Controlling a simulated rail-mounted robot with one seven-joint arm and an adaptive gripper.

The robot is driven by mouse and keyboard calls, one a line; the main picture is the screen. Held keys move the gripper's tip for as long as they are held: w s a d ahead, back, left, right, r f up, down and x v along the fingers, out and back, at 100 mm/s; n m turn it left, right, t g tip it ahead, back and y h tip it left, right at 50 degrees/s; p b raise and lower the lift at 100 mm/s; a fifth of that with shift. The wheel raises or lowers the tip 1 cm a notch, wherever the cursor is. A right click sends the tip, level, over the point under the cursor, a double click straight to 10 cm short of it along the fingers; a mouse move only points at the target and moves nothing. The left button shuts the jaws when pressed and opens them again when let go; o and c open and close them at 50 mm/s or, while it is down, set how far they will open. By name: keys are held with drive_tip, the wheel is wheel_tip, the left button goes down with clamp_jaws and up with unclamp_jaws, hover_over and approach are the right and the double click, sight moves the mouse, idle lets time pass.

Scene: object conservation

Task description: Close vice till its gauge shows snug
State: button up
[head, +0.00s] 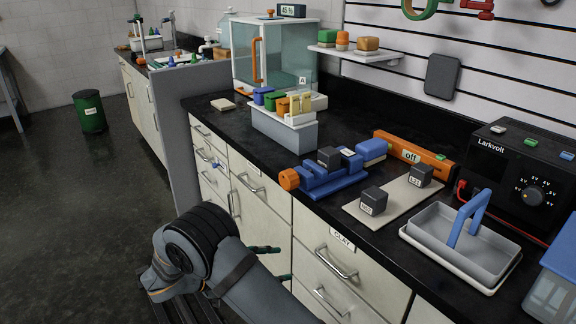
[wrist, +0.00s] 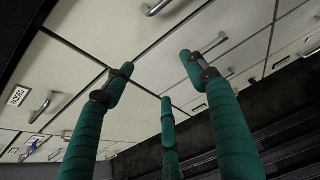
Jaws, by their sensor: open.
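The blue vice (head: 334,184) lies on the dark countertop in the head view, with an orange knob (head: 289,179) at its left end. A dark block (head: 328,157) sits at its jaws; I cannot tell whether both jaws touch it. A small white label or dial (head: 348,152) shows on the vice, too small to read. Behind it, an orange bar (head: 391,146) carries a display reading "off". My gripper (head: 272,263) is below the counter edge, in front of the drawers, away from the vice. In the wrist view its green fingers (wrist: 157,66) are spread and empty.
A pale board (head: 395,200) with two dark blocks lies right of the vice. A grey tray with a blue handle (head: 460,245) and a black Larkvolt box (head: 510,180) stand further right. A grey stand with coloured blocks (head: 283,132) is to the left. Drawer handles (head: 336,262) protrude near my gripper.

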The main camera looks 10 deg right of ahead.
sight(283, 182)
drive_tip(key=w+a+r+n+t+h+p, duration=0.1)
drive_tip(key=w+a+r+h+p, duration=0.1)
drive_tip(key=r+p, duration=0.65)
drive_tip(key=w+a+r+n+t+h+p, duration=0.15)
drive_tip(key=r+p, duration=0.35)
drive_tip(key=r, duration=0.7)
drive_tip(key=shift+m+h, duration=0.25)
drive_tip(key=shift+h, duration=0.2)
drive_tip(key=p+x, duration=0.2)
drive_tip(key=x, duration=0.8)
drive_tip(key=shift+w+d+r, duration=0.2)
drive_tip(key=shift+w+d, duration=0.05)
drive_tip(key=shift+w, duration=0.05)
drive_tip(key=shift+c, duration=0.4)
drive_tip(key=c, duration=1.1)
